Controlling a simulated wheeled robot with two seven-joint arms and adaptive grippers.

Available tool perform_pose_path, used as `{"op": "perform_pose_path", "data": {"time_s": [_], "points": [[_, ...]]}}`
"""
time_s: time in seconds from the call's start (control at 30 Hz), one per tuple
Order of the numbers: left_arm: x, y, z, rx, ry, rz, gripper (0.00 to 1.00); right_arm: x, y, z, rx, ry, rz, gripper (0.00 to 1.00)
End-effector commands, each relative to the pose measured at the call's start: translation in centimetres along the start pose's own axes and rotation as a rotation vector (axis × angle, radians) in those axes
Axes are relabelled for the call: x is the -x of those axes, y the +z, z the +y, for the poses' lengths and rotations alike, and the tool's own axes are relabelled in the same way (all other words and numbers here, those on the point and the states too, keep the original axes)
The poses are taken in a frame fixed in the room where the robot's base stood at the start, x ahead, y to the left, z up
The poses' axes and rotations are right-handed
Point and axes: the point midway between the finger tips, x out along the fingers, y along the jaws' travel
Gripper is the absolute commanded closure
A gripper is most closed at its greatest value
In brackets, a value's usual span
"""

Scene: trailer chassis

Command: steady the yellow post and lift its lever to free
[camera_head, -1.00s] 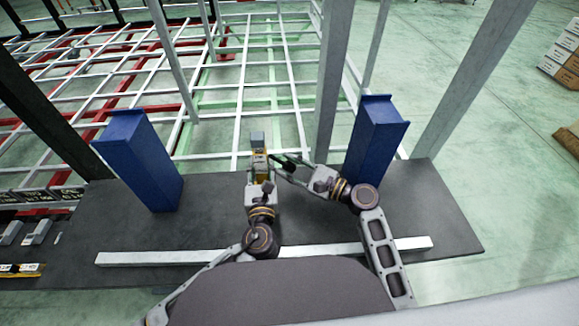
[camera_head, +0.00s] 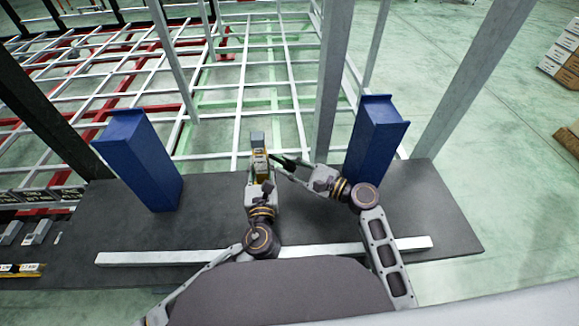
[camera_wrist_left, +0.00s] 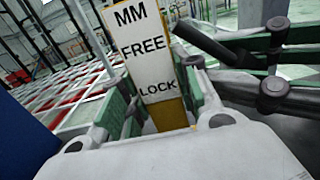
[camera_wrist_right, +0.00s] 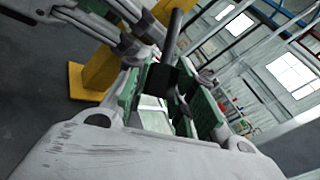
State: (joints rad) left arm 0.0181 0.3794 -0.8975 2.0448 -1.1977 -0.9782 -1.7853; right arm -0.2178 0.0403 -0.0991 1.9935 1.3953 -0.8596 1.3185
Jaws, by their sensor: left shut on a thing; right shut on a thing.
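The yellow post (camera_head: 261,166) stands upright on the dark table, with a white plate (camera_wrist_left: 145,50) marked MM, FREE and LOCK on its face. My left gripper (camera_head: 259,174) is shut on the post from the near side, its fingers on either side of it in the left wrist view. My right gripper (camera_head: 279,159) comes from the right and is shut on the dark lever (camera_wrist_right: 162,78). In the left wrist view the lever (camera_wrist_left: 204,42) sits beside the plate, around or just above the FREE word. The post's yellow foot (camera_wrist_right: 76,80) shows in the right wrist view.
Blue columns stand left (camera_head: 142,160) and right (camera_head: 375,140) on the dark table (camera_head: 220,225). A pale bar (camera_head: 150,257) lies along its near edge. Grey uprights (camera_head: 333,80) and the chassis frame (camera_head: 240,70) are beyond.

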Motion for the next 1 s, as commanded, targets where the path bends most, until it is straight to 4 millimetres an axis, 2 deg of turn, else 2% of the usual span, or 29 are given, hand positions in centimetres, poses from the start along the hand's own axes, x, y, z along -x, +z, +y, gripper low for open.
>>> {"op": "perform_pose_path", "data": {"time_s": [0.37,1.0], "points": [[0.0,0.0,0.0,-0.001,0.0,0.0,1.0,0.5,0.5,-0.6,0.069,0.052,0.078,1.0],[0.0,0.0,0.0,-0.002,-0.001,0.0,1.0,1.4,2.4,-2.4,0.282,0.199,0.333,1.0]]}}
